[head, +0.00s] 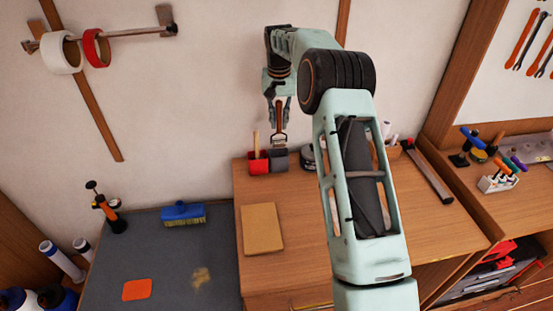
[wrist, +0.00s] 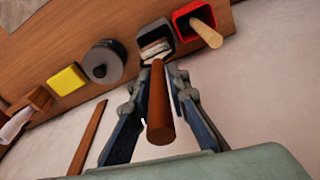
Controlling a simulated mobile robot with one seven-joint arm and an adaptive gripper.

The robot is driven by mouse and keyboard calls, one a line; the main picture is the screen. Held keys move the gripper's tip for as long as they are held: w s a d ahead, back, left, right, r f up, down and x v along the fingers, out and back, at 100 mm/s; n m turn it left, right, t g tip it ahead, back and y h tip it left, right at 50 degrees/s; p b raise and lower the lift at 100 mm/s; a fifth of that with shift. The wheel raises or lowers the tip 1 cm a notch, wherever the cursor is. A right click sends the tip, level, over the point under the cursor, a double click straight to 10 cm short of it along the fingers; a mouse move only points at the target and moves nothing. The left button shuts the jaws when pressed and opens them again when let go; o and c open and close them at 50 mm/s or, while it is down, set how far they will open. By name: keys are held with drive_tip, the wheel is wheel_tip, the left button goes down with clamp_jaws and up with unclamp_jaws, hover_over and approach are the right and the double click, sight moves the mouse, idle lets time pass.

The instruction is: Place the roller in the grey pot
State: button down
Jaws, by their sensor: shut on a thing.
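My gripper (head: 279,102) is shut on the brown handle of the roller (head: 280,133) and points down at the back wall. In the wrist view the roller's handle (wrist: 160,108) stands between my gripper's two fingers (wrist: 157,88). The grey pot (head: 280,160) is directly below the roller on the wooden worktop. In the wrist view the pale roller head overlaps the mouth of the grey pot (wrist: 158,29). I cannot tell whether the head is just above the rim or slightly inside it.
A red pot (head: 258,166) holding a wooden-handled thing stands close beside the grey pot. A dark round tin (wrist: 104,63) and a yellow block (wrist: 67,80) stand on the other side. A tan board (head: 262,230) lies in front; the worktop around it is clear.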

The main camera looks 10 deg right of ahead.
sight(279, 138)
drive_tip(key=shift+w, duration=0.1)
drive_tip(key=shift+r, duration=0.1)
drive_tip(key=shift+f, duration=0.3)
wheel_tip(279, 138, down, 9)
drive_tip(key=shift+p, duration=0.85)
drive_tip(key=shift+f, duration=0.15)
drive_tip(key=shift+f, duration=0.15)
drive_tip(key=c, duration=1.8)
unclamp_jaws()
drive_tip(key=shift+c, duration=0.2)
drive_tip(key=shift+r, duration=0.2)
